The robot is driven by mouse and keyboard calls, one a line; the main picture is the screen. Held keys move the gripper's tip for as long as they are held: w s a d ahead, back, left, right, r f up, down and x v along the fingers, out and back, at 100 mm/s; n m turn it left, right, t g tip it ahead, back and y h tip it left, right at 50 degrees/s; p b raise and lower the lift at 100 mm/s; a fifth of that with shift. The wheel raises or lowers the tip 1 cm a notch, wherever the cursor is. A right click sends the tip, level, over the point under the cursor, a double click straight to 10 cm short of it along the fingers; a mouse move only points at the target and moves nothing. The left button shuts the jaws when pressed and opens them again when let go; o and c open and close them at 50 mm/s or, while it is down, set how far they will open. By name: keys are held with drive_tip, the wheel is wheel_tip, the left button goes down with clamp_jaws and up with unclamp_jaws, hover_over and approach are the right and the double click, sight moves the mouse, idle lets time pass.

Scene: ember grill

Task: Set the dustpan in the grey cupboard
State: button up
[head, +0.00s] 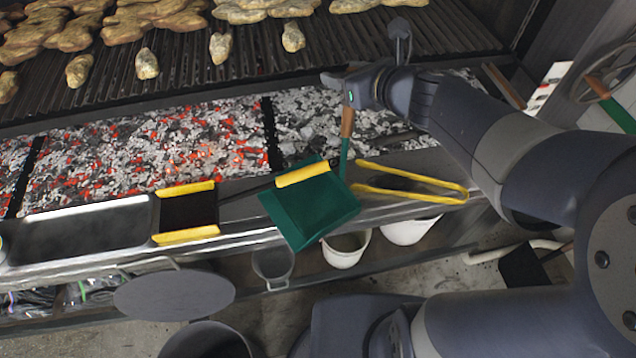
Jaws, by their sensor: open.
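A green dustpan (310,210) with a yellow strip along its upper edge lies tilted on the metal ledge in front of the grill. A wood-and-green handle (346,130) stands up behind it, toward the coals; I cannot tell for sure whether it belongs to the dustpan. My gripper (345,92) is open close to the wooden top of that handle. My own wrist hides part of the fingers, so I cannot tell whether they touch or surround the handle. I cannot make out a grey cupboard in this view.
Yellow tongs (412,182) lie just right of the dustpan, and a black piece with yellow edges (188,212) lies to its left. Glowing coals (160,150) and a food-laden grate (190,75) lie behind. White buckets (346,250) and a round grey disc (174,296) are below.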

drive_tip(key=shift+c, duration=0.4)
clamp_jaws()
idle(0.9)
